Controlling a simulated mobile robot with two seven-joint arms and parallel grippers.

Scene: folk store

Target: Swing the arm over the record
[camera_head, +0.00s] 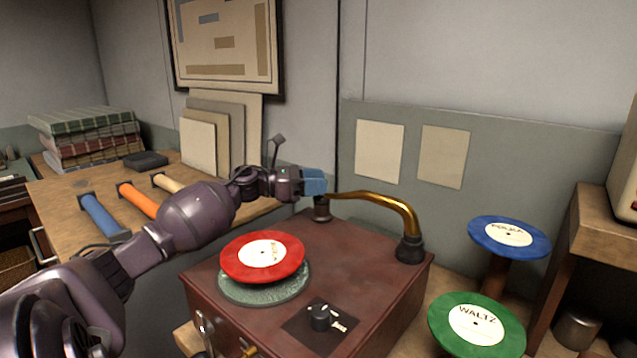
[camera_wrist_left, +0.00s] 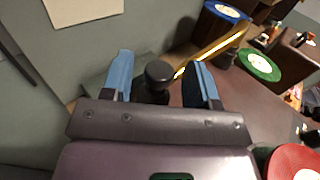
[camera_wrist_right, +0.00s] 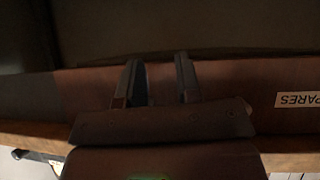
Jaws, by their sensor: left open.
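The brass arm (camera_head: 380,197) spans the back of the dark red player box (camera_head: 355,262). Its left end meets a dark post (camera_head: 322,209); its right end bends down to a black fitting (camera_head: 410,249). The red record (camera_head: 262,257) lies on the green turntable (camera_head: 265,291), left of the arm. My left gripper (camera_head: 316,182) is at the arm's left end. In the left wrist view its blue fingers are open, with a dark round knob (camera_wrist_left: 159,75) between them; contact cannot be told. My right gripper (camera_wrist_right: 160,82) shows only in its wrist view, open and empty.
A blue record (camera_head: 509,237) and a green record (camera_head: 477,324) are on the right.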

